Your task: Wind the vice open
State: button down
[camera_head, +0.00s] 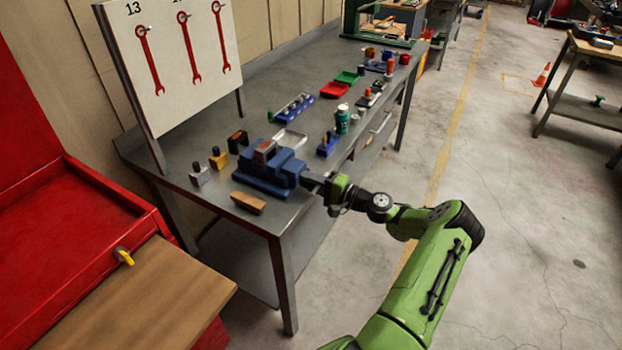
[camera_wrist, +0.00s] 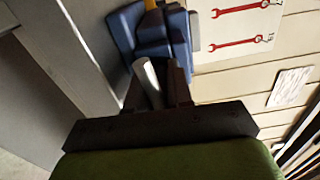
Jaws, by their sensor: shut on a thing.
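The blue vice (camera_head: 262,176) stands at the near end of the grey workbench, with a reddish-brown block (camera_head: 264,151) at its jaws. In the wrist view the vice (camera_wrist: 150,35) is straight ahead of my gripper. My gripper (camera_head: 318,184) is at the vice's front, on the bench's aisle side. Its dark fingers are shut on the vice's handle, a pale metal bar (camera_wrist: 148,80) that runs between them in the wrist view. The handle is mostly hidden by the gripper in the head view. How far apart the vice jaws are I cannot tell.
A wooden block (camera_head: 248,202) lies near the bench corner. Small blocks (camera_head: 218,158) stand left of the vice. A green bottle (camera_head: 342,118), trays (camera_head: 334,89) and small parts stand farther along. A tool board (camera_head: 172,55) rises behind. The aisle floor (camera_head: 510,200) is clear.

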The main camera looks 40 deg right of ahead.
jog(key=shift+w+r+m, duration=0.15)
jog(key=shift+r+m, duration=0.2)
jog(key=shift+m, duration=0.35)
jog(key=c, duration=1.1)
grip_release()
jog(key=shift+o, duration=0.2)
jog(key=shift+w, duration=0.2)
